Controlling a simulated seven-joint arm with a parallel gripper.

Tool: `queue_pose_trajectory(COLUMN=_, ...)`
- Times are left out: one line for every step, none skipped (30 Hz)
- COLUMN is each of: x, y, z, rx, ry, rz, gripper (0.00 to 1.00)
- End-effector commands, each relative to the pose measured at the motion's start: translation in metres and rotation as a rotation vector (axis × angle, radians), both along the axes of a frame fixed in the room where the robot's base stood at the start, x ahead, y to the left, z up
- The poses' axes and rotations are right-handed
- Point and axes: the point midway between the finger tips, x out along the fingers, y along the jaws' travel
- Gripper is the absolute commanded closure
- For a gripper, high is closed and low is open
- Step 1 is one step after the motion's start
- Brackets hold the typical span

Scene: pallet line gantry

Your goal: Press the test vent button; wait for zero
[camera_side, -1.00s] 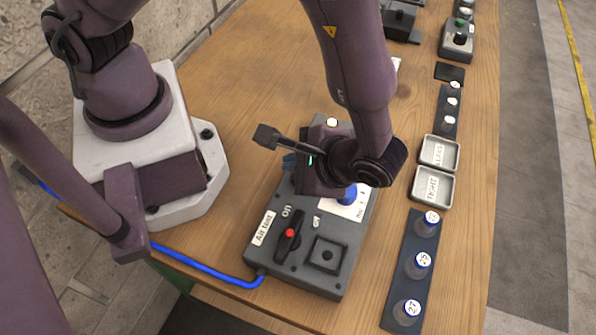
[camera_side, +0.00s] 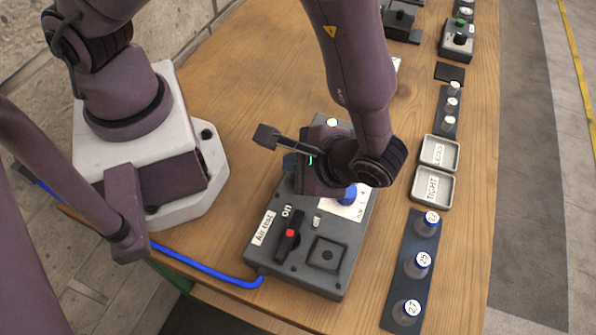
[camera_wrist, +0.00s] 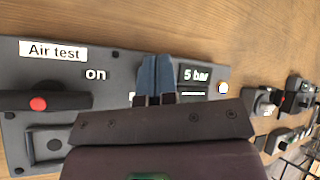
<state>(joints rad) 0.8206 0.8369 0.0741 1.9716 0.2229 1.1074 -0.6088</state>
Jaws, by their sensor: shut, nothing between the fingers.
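The grey air test box (camera_side: 315,277) stands on the wooden bench, with its "Air test" label also in the wrist view (camera_wrist: 53,51). Its black lever with a red dot (camera_side: 290,233) has one end close to the word "on". A blue round part (camera_side: 347,194) shows beside my wrist. The wrist view shows a "5 bar" marking (camera_wrist: 196,75) and a small pale lamp (camera_wrist: 222,88). My gripper (camera_side: 290,163) is shut and empty over the box's far half; its fingers (camera_wrist: 156,65) stand left of "5 bar". I cannot make out the vent button; my wrist covers part of the panel.
Trays marked TIGHT (camera_side: 433,188) and LEAKS (camera_side: 439,153) lie right of the box. A dark rack (camera_side: 391,287) holds numbered capped pieces. A blue hose (camera_side: 200,268) runs from the box to the left.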

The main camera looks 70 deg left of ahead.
Motion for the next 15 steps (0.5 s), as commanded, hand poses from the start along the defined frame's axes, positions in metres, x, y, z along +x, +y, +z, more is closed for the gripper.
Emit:
queue_pose_trajectory(x=0.0, y=0.0, z=0.0, rx=0.0, ry=0.0, rz=0.0, gripper=1.0)
queue_pose_trajectory(x=0.0, y=0.0, z=0.0, rx=0.0, ry=0.0, rz=0.0, gripper=1.0)
queue_pose_trajectory(x=0.0, y=0.0, z=0.0, rx=0.0, ry=0.0, rz=0.0, gripper=1.0)
queue_pose_trajectory(x=0.0, y=0.0, z=0.0, rx=0.0, ry=0.0, rz=0.0, gripper=1.0)
queue_pose_trajectory(x=0.0, y=0.0, z=0.0, rx=0.0, ry=0.0, rz=0.0, gripper=1.0)
queue_pose_trajectory(x=0.0, y=0.0, z=0.0, rx=0.0, ry=0.0, rz=0.0, gripper=1.0)
queue_pose_trajectory(x=0.0, y=0.0, z=0.0, rx=0.0, ry=0.0, rz=0.0, gripper=1.0)
queue_pose_trajectory(x=0.0, y=0.0, z=0.0, rx=0.0, ry=0.0, rz=0.0, gripper=1.0)
queue_pose_trajectory(x=0.0, y=0.0, z=-0.0002, rx=0.0, ry=0.0, rz=0.0, gripper=1.0)
queue_pose_trajectory(x=0.0, y=0.0, z=-0.0006, rx=0.0, ry=0.0, rz=0.0, gripper=1.0)
queue_pose_trajectory(x=0.0, y=0.0001, z=-0.0011, rx=0.0, ry=0.0, rz=0.0, gripper=1.0)
queue_pose_trajectory(x=-0.0001, y=0.0001, z=-0.0022, rx=0.0, ry=0.001, rz=0.001, gripper=1.0)
queue_pose_trajectory(x=-0.0001, y=0.0001, z=-0.0032, rx=0.0, ry=0.001, rz=0.001, gripper=1.0)
queue_pose_trajectory(x=-0.0001, y=0.0001, z=-0.0043, rx=0.0, ry=0.001, rz=0.001, gripper=1.0)
queue_pose_trajectory(x=0.0, y=0.0001, z=-0.0058, rx=0.0, ry=0.001, rz=0.001, gripper=1.0)
